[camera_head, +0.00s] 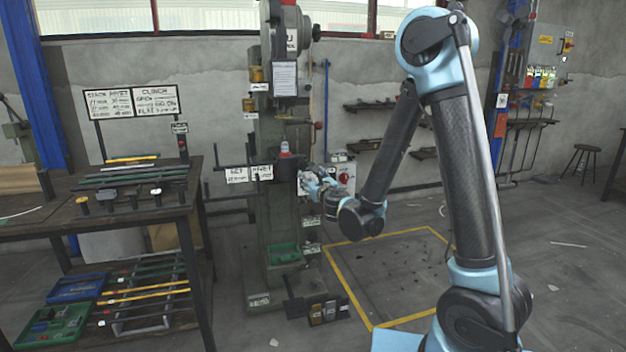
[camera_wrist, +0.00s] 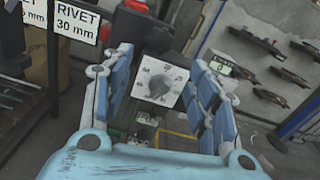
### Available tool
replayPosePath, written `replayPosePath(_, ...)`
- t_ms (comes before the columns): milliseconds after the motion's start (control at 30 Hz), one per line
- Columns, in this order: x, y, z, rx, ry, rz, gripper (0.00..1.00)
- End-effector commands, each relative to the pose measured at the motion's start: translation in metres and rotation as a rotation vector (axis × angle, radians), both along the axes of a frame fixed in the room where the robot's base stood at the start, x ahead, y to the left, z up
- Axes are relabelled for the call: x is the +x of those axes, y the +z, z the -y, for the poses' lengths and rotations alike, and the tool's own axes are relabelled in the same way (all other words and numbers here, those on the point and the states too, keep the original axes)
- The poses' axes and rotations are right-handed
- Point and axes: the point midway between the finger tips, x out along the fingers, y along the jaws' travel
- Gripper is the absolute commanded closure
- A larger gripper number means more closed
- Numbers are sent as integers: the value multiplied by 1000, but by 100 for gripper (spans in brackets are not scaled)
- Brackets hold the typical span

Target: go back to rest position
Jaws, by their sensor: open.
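My gripper (camera_head: 314,184) is at the green rivet press (camera_head: 273,215), at about the height of its work table, beside the grey control box with a red knob (camera_head: 345,178). In the wrist view my gripper (camera_wrist: 158,95) is open, its two blue fingers spread apart with nothing between them. Beyond the fingers is a pale plate with a round dark dial (camera_wrist: 158,86). In the head view the fingers are small and partly merge with the press behind them.
A workbench (camera_head: 110,205) with tools and signs stands at the left, with blue and green bins (camera_head: 55,325) below. Wall racks (camera_head: 370,105) and a stool (camera_head: 583,150) are farther back.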

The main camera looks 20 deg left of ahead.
Motion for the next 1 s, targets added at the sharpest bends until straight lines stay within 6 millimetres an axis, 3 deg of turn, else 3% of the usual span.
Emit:
replayPosePath(167, 6, 4, 12, 30, -27, -26, 46)
replayPosePath(267, 17, 11, 37, 104, -87, -85, 46)
replayPosePath(433, 38, 24, 106, 310, -248, -236, 46)
replayPosePath(633, 46, 30, 192, 581, -454, -400, 46)
replayPosePath(833, 37, 27, 273, 860, -666, -534, 46)
replayPosePath(1000, 15, 17, 334, 1106, -847, -627, 46)
